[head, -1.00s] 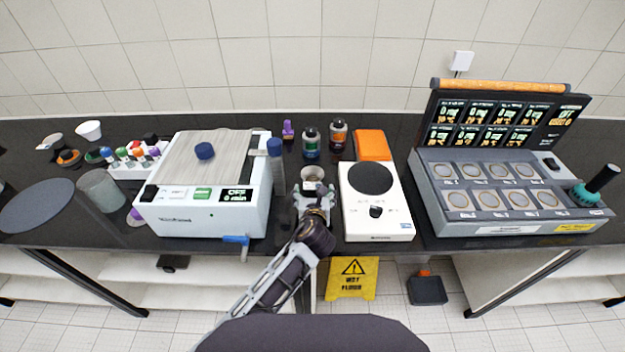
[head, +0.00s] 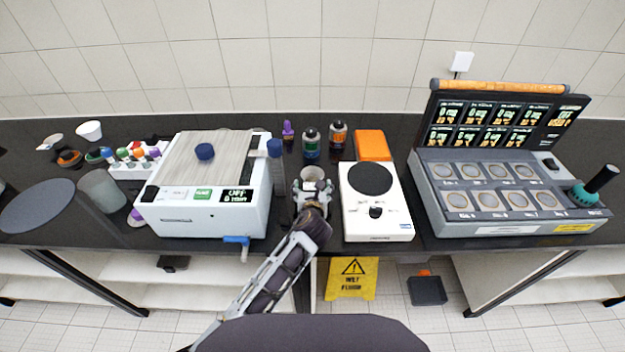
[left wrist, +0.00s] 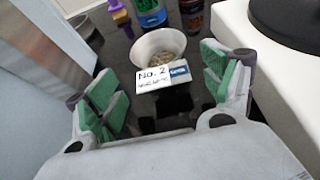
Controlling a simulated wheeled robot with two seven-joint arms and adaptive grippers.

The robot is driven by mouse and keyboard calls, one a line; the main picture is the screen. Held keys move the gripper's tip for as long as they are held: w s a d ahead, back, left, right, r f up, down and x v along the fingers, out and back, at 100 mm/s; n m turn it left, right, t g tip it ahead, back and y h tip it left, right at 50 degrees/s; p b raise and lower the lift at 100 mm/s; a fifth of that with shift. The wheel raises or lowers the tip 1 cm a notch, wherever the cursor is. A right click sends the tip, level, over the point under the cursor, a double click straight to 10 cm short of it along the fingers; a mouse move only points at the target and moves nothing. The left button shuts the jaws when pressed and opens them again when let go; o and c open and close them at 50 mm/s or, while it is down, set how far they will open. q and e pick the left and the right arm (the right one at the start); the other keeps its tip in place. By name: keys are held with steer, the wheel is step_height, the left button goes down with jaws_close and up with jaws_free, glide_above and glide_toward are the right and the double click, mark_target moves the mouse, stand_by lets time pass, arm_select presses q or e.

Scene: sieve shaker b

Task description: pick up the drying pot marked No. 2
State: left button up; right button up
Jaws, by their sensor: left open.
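The drying pot marked No. 2 (left wrist: 158,47) is a small white round bowl with greyish-brown grains inside and a white label on its front. In the head view the pot (head: 313,173) stands on the black bench between the white shaker and the white hot plate, partly hidden by my gripper. My left gripper (head: 312,187) is open just in front of it. In the left wrist view its green-padded fingers (left wrist: 163,90) are spread to either side, with the pot a little beyond and between the tips. My right gripper is not in view.
The white shaker (head: 205,215) with a blue handle stands close on the left. The hot plate (head: 378,222) stands close on the right. Two bottles (head: 311,143) (head: 338,134) and a purple item (head: 288,131) stand behind the pot. An orange block (head: 373,146) lies behind the hot plate.

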arm_select(q)
steer(key=shift+x, duration=0.8)
steer(key=c, duration=1.1)
steer(key=shift+c, duration=0.2)
step_height(320, 180, up, 10)
stand_by(0.4)
